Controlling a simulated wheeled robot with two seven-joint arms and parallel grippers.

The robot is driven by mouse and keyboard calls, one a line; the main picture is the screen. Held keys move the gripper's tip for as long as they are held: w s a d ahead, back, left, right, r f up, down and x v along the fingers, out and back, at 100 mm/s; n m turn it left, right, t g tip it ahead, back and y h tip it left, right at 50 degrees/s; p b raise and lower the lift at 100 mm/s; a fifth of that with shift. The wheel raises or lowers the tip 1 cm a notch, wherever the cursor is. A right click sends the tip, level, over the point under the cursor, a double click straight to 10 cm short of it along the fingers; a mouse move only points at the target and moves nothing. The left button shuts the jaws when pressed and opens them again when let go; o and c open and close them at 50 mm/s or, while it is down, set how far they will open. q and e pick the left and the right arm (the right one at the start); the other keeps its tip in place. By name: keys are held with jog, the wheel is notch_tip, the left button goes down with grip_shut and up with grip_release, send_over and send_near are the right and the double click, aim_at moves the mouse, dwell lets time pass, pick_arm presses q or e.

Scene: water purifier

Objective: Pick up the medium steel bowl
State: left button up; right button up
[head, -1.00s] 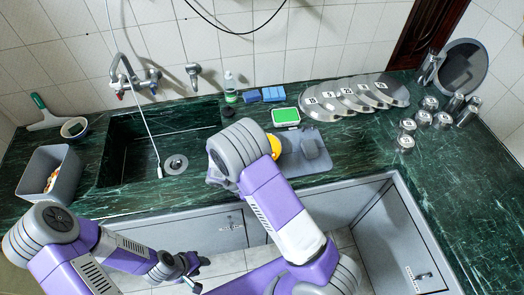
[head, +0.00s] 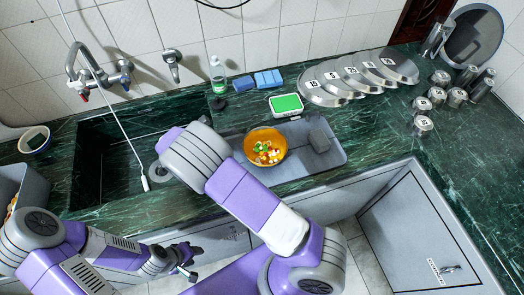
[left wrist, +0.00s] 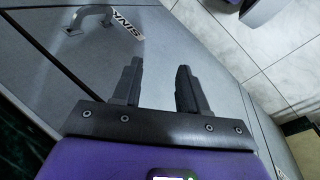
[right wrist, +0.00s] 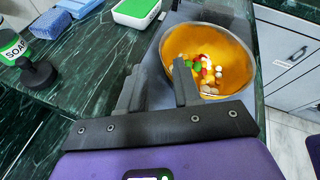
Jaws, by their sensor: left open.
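A round steel bowl (head: 282,146) with an orange-gold inside stands upright on a grey tray near the counter's front edge. It holds several small coloured pieces. It also shows in the right wrist view (right wrist: 236,45), just beyond my right gripper (right wrist: 158,88). The right gripper is open and empty, and its right finger overlaps the bowl's near-left side in that view; I cannot tell if they touch. In the head view the right arm's wrist hides that gripper, left of the bowl. My left gripper (left wrist: 156,85) is open and empty, low before the grey cabinet doors.
The grey tray (head: 338,158) also holds a dark grey item. Behind are a green-and-white box (head: 286,104), blue sponges (head: 268,79), a soap bottle (head: 217,75) and numbered steel discs (head: 325,92). Steel canisters (head: 423,125) stand right. The sink (head: 100,165) is left.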

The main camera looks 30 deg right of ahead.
jog(key=shift+s+x, duration=0.2)
jog(key=shift+x, duration=0.8)
jog(key=b+x, duration=0.1)
jog(key=x, duration=0.4)
jog(key=shift+d, duration=0.15)
grip_shut()
